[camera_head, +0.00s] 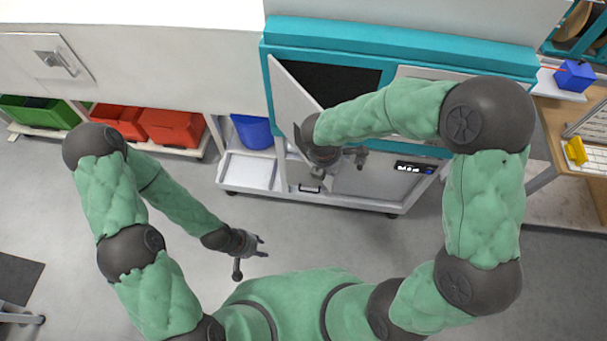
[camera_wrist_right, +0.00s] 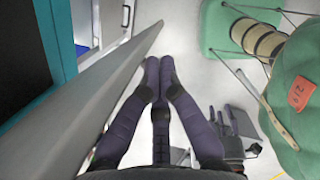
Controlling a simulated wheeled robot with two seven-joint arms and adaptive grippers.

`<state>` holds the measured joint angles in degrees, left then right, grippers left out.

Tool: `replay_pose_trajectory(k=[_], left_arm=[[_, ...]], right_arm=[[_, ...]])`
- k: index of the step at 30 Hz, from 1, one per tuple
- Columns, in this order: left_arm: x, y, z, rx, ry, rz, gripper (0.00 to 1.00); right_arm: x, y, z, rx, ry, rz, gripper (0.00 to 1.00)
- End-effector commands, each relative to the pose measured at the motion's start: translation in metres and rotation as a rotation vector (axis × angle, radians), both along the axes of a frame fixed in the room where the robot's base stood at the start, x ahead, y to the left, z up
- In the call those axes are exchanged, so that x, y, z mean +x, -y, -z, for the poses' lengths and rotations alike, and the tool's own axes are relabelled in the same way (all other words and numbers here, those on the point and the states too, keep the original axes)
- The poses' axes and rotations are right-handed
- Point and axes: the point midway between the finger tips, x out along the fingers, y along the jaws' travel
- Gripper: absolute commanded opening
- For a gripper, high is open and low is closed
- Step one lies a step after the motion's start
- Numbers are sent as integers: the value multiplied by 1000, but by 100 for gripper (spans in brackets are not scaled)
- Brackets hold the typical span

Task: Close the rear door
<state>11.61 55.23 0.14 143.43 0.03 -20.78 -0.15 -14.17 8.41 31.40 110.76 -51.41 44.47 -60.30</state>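A grey door panel (camera_head: 290,92) stands open at the left side of a teal and white cabinet (camera_head: 395,40). Its dark opening (camera_head: 335,82) shows behind it. In the right wrist view the door (camera_wrist_right: 88,100) runs diagonally, left of my fingers. My right gripper (camera_wrist_right: 160,62) has its fingertips together with nothing between them, beside the door; I cannot tell whether they touch it. In the head view the right gripper (camera_head: 312,165) is partly hidden by its wrist, near the door's lower end. My left gripper (camera_head: 258,247) is open and empty over the floor.
A blue bin (camera_head: 253,131) stands on a low white shelf left of the cabinet. Red bins (camera_head: 172,126) and a green bin (camera_head: 40,111) are farther left. A wooden workbench (camera_head: 570,120) stands at the right. The floor in front of the cabinet is clear.

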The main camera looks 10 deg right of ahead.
Motion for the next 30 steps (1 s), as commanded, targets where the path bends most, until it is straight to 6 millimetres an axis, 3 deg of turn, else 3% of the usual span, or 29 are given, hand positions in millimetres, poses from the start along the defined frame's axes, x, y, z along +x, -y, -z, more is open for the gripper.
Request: replay_pose_trajectory(k=[3,12,21,30], left_arm=[[0,0,-15,0,0,0,40],[0,0,-53,0,0,0,40],[0,0,-95,0,0,0,40],[0,0,-124,0,0,0,40]], right_arm=[[14,37,-4,0,-2,-89,0],[58,106,-5,1,-1,-317,0],[104,152,-5,1,0,-500,0],[140,178,-3,1,1,-559,0]])
